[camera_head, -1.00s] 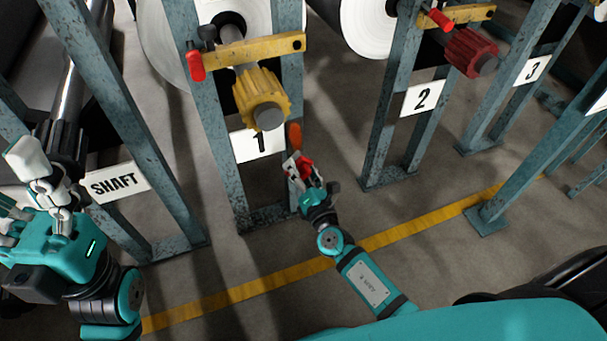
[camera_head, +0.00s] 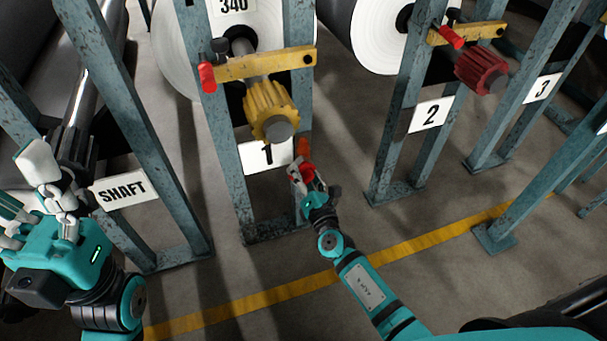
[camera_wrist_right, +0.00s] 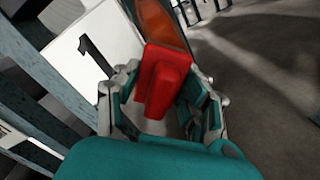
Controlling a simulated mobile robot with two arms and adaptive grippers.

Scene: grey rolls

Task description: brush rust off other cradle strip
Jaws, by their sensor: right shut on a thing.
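My right gripper (camera_head: 304,178) is shut on a red-handled tool, which I take for the brush (camera_wrist_right: 163,82). Its orange-brown end points up and away, in front of the "1" sign (camera_head: 262,157) of stand 1. In the right wrist view the fingers sit on both sides of the red handle. A yellow toothed collar (camera_head: 268,108) on the roll's shaft is above the gripper, under a yellow bar (camera_head: 255,65) with a red handle. I cannot make out a rusty cradle strip. My left gripper (camera_head: 50,185) is at the left, near the shaft stand; its opening is unclear.
Blue-grey steel posts (camera_head: 217,125) frame stand 1 close to my right gripper. A white roll (camera_head: 178,50) hangs behind them. Stand 2 (camera_head: 430,116), with a red collar, is to the right. A yellow floor line (camera_head: 290,290) crosses open floor in front.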

